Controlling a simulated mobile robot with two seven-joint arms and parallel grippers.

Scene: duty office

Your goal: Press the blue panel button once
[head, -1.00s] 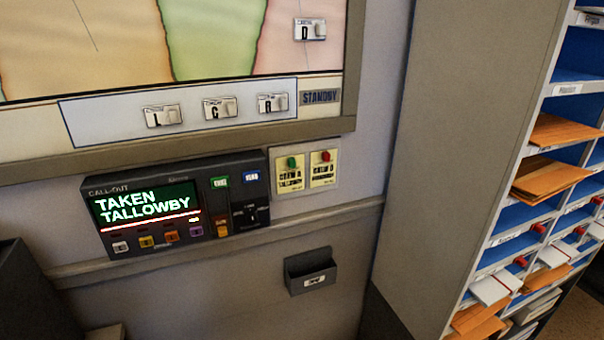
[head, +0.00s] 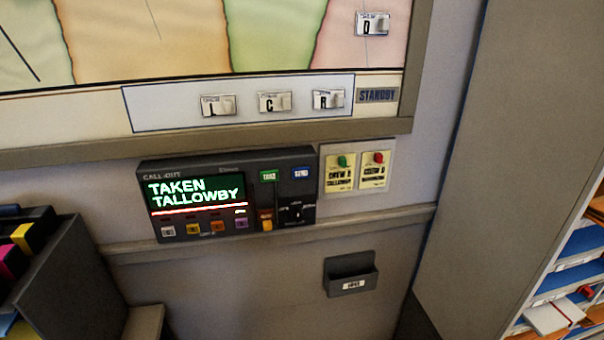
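The dark call-out panel (head: 228,197) is mounted on the wall in the middle of the head view. Its screen (head: 197,194) reads "TAKEN TALLOWBY" in pale green letters over a red line. The blue button (head: 301,173) is at the panel's upper right, just right of a green button (head: 268,176). A row of small coloured buttons runs under the screen, with an orange one (head: 266,224) further right. Neither of my grippers shows in the view, and nothing covers the blue button.
Two cream cards, with a green tag (head: 343,161) and a red tag (head: 379,157), hang right of the panel. A map board (head: 270,129) is above. A small dark wall holder (head: 351,276) is below. A dark bin (head: 70,280) stands left; pigeonhole shelves (head: 560,285) stand right.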

